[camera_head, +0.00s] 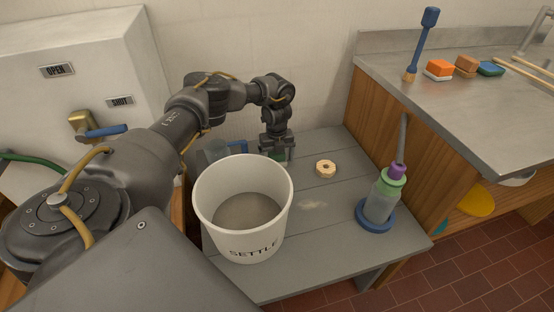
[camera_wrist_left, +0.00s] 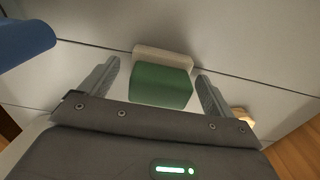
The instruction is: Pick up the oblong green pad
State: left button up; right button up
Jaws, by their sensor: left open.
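The green pad (camera_wrist_left: 160,86), a block with a pale strip along its far side, lies on the grey bench between my left gripper's fingers in the left wrist view. My left gripper (camera_wrist_left: 157,70) is open, with one finger on each side of the pad and a gap visible at both sides. In the head view my left gripper (camera_head: 277,151) points down at the bench behind the white bucket. Only a sliver of green (camera_head: 278,156) shows there; the gripper hides most of the pad. My right gripper is not in view.
A white bucket (camera_head: 253,243) marked SETTLE stands in front of the gripper. A wooden ring (camera_head: 326,169) and a bottle (camera_head: 381,199) on a blue base are to the right. A blue object (camera_wrist_left: 22,42) lies left. Sponges (camera_head: 440,69) and a brush (camera_head: 426,42) are on the counter.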

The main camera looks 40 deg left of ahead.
pick_arm(q)
jog(key=c, duration=1.1)
jog(key=shift+o, duration=0.2)
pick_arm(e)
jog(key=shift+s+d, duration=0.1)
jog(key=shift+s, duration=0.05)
pick_arm(q)
jog(key=shift+r, duration=0.5)
notch_tip(320, 180, up, 2)
jog(key=shift+r+p, duration=0.25)
jog(key=shift+p, duration=0.1)
jog(key=s+d+r+p, duration=0.1)
jog(key=d+r, duration=0.2)
jog(key=d, duration=0.1)
jog(key=s+d+r+p, duration=0.1)
jog(key=s+d+r, duration=0.1)
jog(key=d+r, duration=0.1)
jog(key=s+d+r+p, duration=0.2)
jog(key=d+r, duration=0.1)
jog(key=d, duration=0.3)
jog(key=shift+r, duration=0.2)
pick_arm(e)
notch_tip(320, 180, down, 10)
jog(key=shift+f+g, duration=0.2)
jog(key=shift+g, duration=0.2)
